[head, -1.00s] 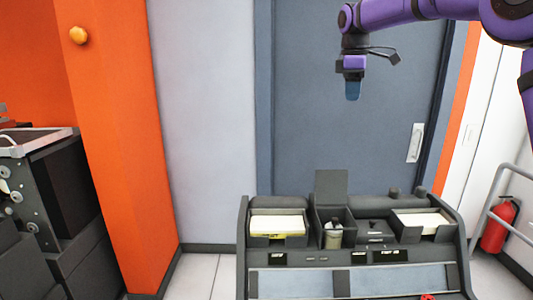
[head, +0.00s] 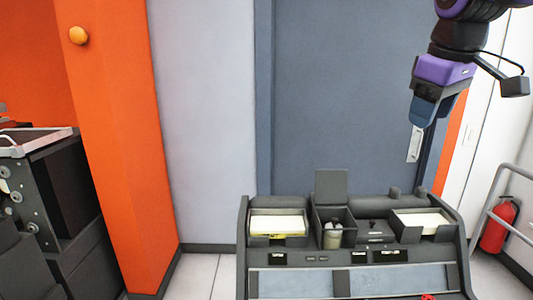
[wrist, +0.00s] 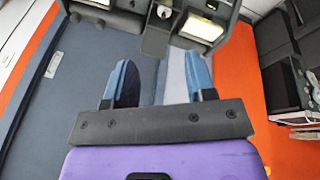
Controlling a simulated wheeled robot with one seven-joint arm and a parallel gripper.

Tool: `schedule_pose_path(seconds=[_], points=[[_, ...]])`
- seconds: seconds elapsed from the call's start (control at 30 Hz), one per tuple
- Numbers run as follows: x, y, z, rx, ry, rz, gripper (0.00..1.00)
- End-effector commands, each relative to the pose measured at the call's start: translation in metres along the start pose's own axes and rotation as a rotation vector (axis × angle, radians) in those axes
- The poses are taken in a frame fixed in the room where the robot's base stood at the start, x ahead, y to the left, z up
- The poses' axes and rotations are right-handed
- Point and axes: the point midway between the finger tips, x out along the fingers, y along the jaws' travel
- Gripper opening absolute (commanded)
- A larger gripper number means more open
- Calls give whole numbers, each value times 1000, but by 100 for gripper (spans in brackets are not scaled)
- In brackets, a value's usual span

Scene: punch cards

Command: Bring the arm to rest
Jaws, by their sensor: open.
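My purple arm comes in from the top right of the head view. My gripper (head: 424,108) points down in front of the grey door, above and apart from the right side of the punch-card console (head: 243,262). In the wrist view my gripper (wrist: 162,82) shows two blue fingers set wide apart with nothing between them. The console holds a left card tray (head: 278,225), a right card tray (head: 422,221) and a middle bin with a whitish object (head: 333,236) in it.
An orange pillar (head: 112,150) stands left of the console. A dark machine (head: 70,190) is at the far left. A red fire extinguisher (head: 497,228) and a grey rail (head: 484,217) are at the right. The space above the console is clear.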

Motion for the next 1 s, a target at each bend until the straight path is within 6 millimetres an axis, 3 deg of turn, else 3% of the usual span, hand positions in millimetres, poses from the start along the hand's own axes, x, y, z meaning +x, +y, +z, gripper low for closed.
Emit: schedule_pose_path(seconds=[0.3, 0.53, 0.7, 1.0], points=[[17, -35, 91, 256, 81, 12, 50], [39, -59, 145, 423, 134, 5, 50], [51, -68, 165, 491, 157, -1, 50], [54, -71, 170, 510, 163, -3, 50]])
